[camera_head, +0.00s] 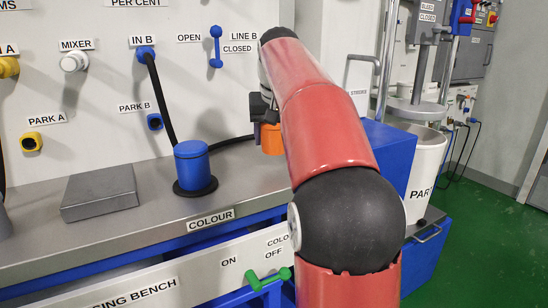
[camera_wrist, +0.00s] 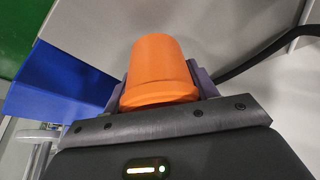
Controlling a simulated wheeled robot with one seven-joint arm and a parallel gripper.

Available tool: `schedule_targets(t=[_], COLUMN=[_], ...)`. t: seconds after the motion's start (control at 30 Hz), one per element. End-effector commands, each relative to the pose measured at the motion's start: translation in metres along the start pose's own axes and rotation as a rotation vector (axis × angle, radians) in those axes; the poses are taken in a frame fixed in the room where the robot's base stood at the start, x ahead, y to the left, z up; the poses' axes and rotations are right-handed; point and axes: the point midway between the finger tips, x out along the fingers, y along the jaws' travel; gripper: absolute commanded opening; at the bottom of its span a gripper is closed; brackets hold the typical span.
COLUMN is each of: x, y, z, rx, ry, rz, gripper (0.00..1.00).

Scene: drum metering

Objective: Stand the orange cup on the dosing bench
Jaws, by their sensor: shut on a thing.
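The orange cup (camera_wrist: 160,65) is between the two fingers of my gripper (camera_wrist: 160,85) in the wrist view, and the fingers are shut on it. In the head view the cup (camera_head: 271,139) shows just left of my red arm, partly hidden by it, with the dark gripper (camera_head: 262,112) around its upper part. The dosing bench (camera_head: 245,180) is the grey metal top below. The cup appears over the bench's right part, near the back panel; I cannot tell whether its bottom touches the bench.
A blue cylinder (camera_head: 191,165) on a black base stands left of the cup, with a black hose (camera_head: 160,95) at IN B. A grey block (camera_head: 98,192) lies further left. A blue box (camera_head: 388,150) and a white drum (camera_head: 426,160) are on the right. Bare bench top shows around the cylinder.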

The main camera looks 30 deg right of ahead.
Motion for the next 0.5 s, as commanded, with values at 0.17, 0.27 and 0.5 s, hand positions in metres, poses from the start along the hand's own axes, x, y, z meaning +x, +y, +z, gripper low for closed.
schedule_targets(t=[0.17,0.27,0.5], x=[0.026,0.038,0.037], y=[0.001,0.002,0.002], z=[0.01,0.014,0.013], rx=[0.001,0.001,0.001], ry=[-0.001,0.0,0.0], rz=[0.0,0.0,0.0], gripper=[0.3,0.3,0.3])
